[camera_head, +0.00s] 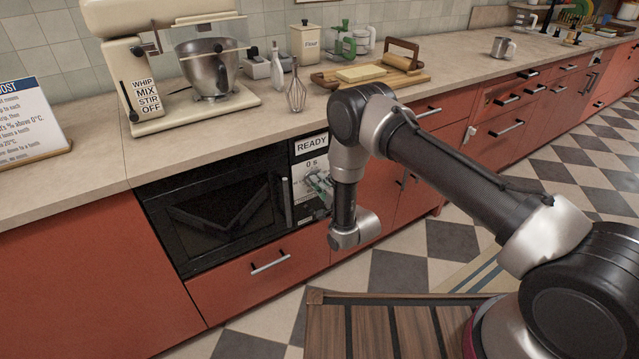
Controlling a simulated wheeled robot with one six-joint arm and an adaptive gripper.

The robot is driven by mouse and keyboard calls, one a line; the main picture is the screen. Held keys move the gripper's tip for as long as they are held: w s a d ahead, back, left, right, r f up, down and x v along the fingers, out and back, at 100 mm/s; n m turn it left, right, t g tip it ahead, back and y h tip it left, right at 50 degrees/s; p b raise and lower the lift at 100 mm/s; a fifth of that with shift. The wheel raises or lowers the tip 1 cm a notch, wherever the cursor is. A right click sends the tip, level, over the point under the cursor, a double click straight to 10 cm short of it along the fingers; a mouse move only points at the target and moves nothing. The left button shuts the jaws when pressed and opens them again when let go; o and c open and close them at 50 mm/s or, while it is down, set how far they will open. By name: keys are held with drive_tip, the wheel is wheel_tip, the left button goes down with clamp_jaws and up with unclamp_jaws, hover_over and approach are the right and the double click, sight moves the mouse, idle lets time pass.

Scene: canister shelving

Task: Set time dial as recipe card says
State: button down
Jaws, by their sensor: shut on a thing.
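The microwave (222,221) is built into the red cabinets under the counter, its dark door closed. Its control panel shows a READY label (311,145) and a display reading 0 s (311,163). My gripper (318,186) is at this panel, below the display, shut on what appears to be the time dial. The dial itself is mostly hidden behind the gripper and my arm, so its setting cannot be read. The recipe card (28,118) stands on the counter at the left edge. It is cut off by the picture edge, and its small text is only partly legible.
A cream stand mixer (128,75) with a steel bowl (208,68) stands on the counter above the microwave. A whisk (296,92) and a wooden board (372,76) are to its right. A drawer handle (270,263) sticks out below the microwave.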

drive_tip(key=c, duration=1.4)
unclamp_jaws()
drive_tip(key=shift+c, duration=0.2)
drive_tip(key=v, duration=1.2)
